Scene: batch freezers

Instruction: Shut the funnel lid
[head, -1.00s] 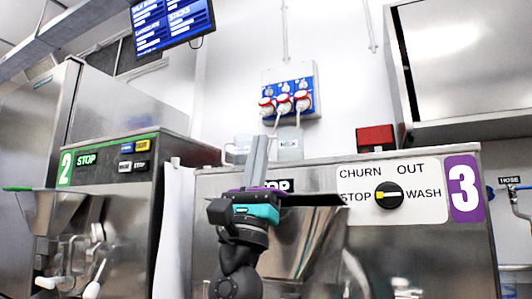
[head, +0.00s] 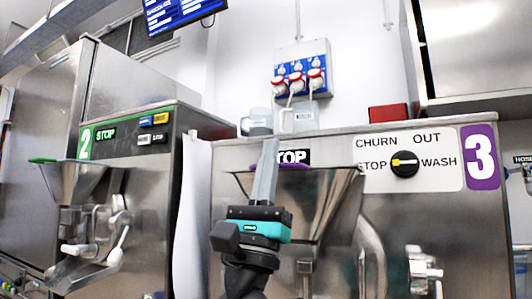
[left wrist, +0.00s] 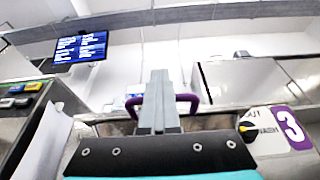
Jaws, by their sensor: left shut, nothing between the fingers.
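Machine 3 carries a steel funnel (head: 325,200) on its front in the head view. A thin dark lid edge (head: 342,169) with a bit of purple (head: 296,166) lies about level along the funnel's top. The purple handle (left wrist: 187,98) shows as an arch behind my fingers in the left wrist view. My left gripper (head: 269,145) is shut and empty, fingers pointing up in front of the funnel's left part. It also shows in the left wrist view (left wrist: 159,75). I cannot tell whether the fingers touch the handle or lid. My right gripper is not in view.
Machine 2 (head: 140,185) with a green-lidded funnel (head: 75,178) stands at the left. Machine 3's dial (head: 404,164) is right of the funnel. Clear jugs (head: 300,118) and a red box (head: 388,114) stand behind. A screen (head: 180,14) hangs overhead.

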